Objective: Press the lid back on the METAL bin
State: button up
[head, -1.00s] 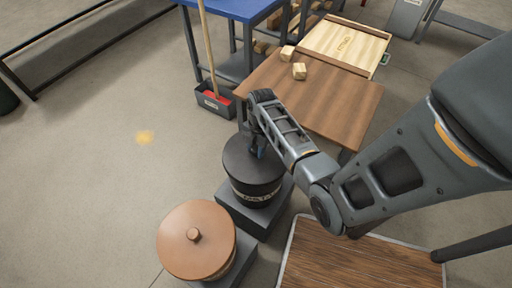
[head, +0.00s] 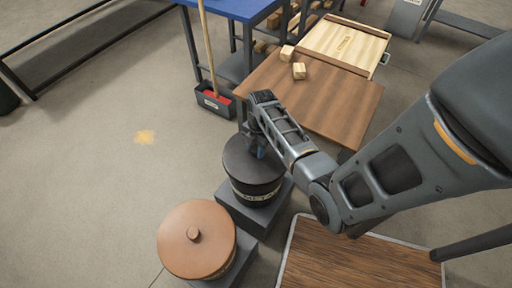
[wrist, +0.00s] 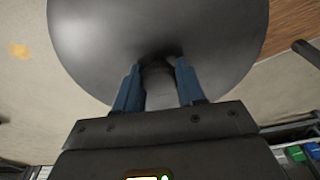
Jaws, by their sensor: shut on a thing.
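The METAL bin (head: 257,191) is a dark round bin with a pale lettered label, standing on a grey block. Its dark round lid (head: 238,160) lies over the bin's top; from this angle I cannot tell whether it is fully seated. My gripper (head: 258,148) is above the lid, pointing down. In the wrist view, the blue fingers of my gripper (wrist: 158,88) are shut on the lid's knob (wrist: 160,92), and the grey lid (wrist: 100,40) fills the upper middle. The bin's body is hidden under the lid there.
A second bin with a copper-coloured lid (head: 194,240) stands in front on a grey block (head: 241,262). A brown table (head: 320,105) with wooden blocks is behind. A grey box (head: 213,102) with a broom stands back left.

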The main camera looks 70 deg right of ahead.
dwell(0.9)
jog(key=o, duration=1.2)
jog(key=shift+o, duration=0.5)
jog(key=o, duration=0.4)
jog(key=shift+r+p, duration=3.3)
jog(key=shift+r, duration=0.2)
jog(key=shift+c, duration=0.4)
